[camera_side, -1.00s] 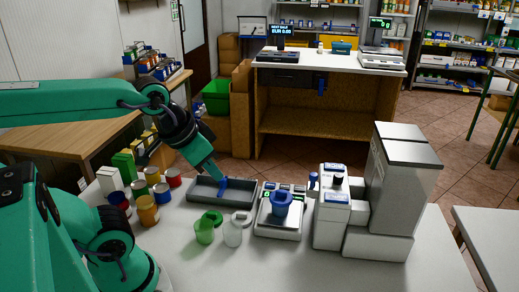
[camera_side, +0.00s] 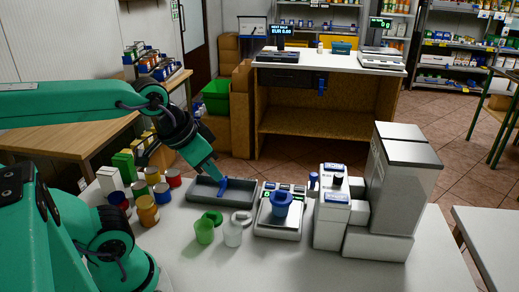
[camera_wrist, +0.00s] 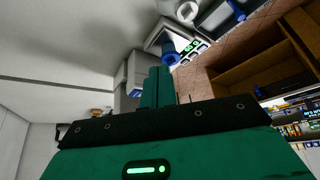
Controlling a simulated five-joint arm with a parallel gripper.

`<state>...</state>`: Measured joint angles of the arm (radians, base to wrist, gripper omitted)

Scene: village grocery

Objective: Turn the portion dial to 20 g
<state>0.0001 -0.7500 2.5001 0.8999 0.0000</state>
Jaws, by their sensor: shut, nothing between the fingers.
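A white dispenser (camera_side: 331,219) stands right of the scale, with a small black knob (camera_side: 337,179) near its top. I cannot read any dial markings, and cannot tell whether this knob is the portion dial. The dispenser also shows beside my fingers in the wrist view (camera_wrist: 136,68). My gripper (camera_side: 214,174) is shut and empty above the grey tray, well left of the dispenser. In the wrist view its teal fingers (camera_wrist: 160,72) are together, pointing toward the scale side.
A blue cup (camera_side: 281,204) sits on the white scale (camera_side: 278,228). Cans and jars stand left. A tall grey unit (camera_side: 402,182) stands right.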

